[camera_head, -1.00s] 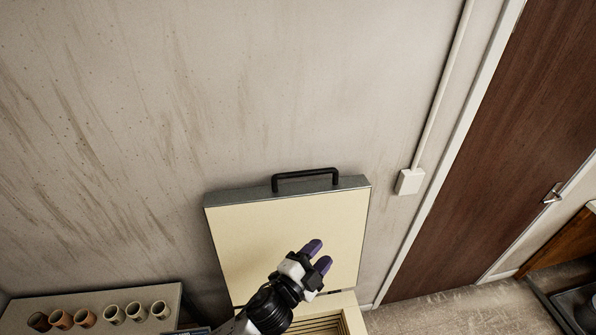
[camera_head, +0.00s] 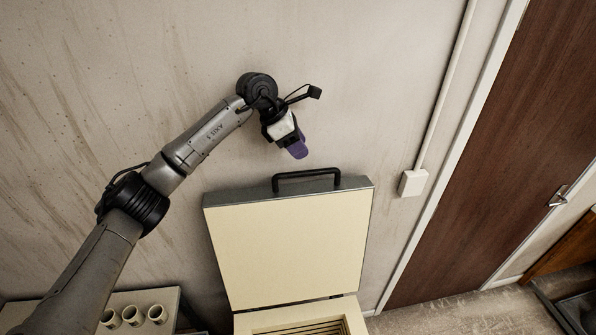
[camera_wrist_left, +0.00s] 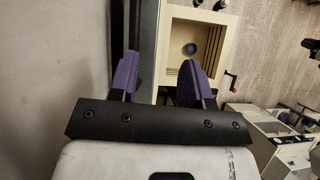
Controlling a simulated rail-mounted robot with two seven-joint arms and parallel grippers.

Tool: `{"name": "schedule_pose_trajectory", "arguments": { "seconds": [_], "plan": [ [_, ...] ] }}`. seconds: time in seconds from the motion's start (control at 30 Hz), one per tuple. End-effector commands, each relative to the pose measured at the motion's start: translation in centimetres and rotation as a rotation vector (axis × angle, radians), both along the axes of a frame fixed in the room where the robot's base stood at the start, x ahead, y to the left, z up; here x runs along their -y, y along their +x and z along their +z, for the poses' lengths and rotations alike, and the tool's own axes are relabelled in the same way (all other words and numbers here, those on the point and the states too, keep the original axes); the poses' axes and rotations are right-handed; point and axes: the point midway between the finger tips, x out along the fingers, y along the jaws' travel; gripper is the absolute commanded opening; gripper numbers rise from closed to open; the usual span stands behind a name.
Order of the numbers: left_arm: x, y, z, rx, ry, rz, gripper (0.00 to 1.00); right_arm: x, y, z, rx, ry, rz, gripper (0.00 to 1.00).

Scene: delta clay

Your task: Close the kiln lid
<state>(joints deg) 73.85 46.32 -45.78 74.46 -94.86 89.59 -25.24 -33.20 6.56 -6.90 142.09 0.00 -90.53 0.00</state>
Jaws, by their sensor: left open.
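The kiln lid (camera_head: 290,245) stands open and upright near the wall, its cream inner face towards me. A black handle (camera_head: 307,176) sits on its grey top edge. The kiln body (camera_head: 250,323) shows below the lid with its top open. My left gripper (camera_head: 299,150) is just above and slightly left of the handle, fingers pointing down, open and apart from it. In the left wrist view the purple fingers (camera_wrist_left: 157,78) are spread above the lid's grey edge (camera_wrist_left: 148,40); the handle cannot be made out there.
A blue round item (camera_wrist_left: 190,48) lies inside the kiln. A shelf (camera_head: 160,297) with several cups stands left of the kiln. A white wall box (camera_head: 412,183) and a brown door (camera_head: 490,160) are to the right. The wall is close behind the lid.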

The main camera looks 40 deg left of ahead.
Motion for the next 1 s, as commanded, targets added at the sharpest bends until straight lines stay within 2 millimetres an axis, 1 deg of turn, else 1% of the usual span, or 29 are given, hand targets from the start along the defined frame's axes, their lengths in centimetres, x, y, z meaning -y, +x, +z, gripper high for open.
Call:
{"name": "schedule_pose_trajectory", "arguments": {
  "seconds": [0.03, 0.1, 0.2, 0.27, 0.37, 0.47, 0.8, 1.0],
  "plan": [
    [-1.8, -0.3, 0.8, -0.018, 0.048, 0.019, 0.44, 0.0, 0.0, -0.1, 0.000, -0.001, 0.001, 0.00],
    [-3.5, -0.7, 1.5, -0.043, 0.097, 0.039, 0.44, 0.1, 0.0, -0.2, 0.000, -0.002, 0.001, 0.00],
    [-4.8, -1.1, 2.0, -0.067, 0.137, 0.056, 0.44, 0.1, 0.0, -0.1, 0.000, -0.005, 0.004, 0.00],
    [-5.1, -1.2, 1.9, -0.076, 0.148, 0.060, 0.44, 0.2, 0.0, 0.0, 0.000, -0.007, 0.004, 0.00],
    [-5.1, -1.0, 1.2, -0.082, 0.154, 0.062, 0.44, 0.3, 0.0, 0.3, 0.000, -0.009, 0.006, 0.00],
    [-4.6, -0.6, -0.3, -0.082, 0.154, 0.061, 0.44, 0.3, 0.0, 0.9, 0.000, -0.009, 0.006, 0.00],
    [-2.9, 1.2, -6.0, -0.080, 0.150, 0.061, 0.44, 0.2, 0.0, 3.1, 0.000, -0.008, 0.005, 0.00],
    [-2.2, 2.0, -8.5, -0.079, 0.149, 0.061, 0.44, 0.1, 0.0, 3.9, 0.000, -0.004, 0.002, 0.00]
  ]
}}
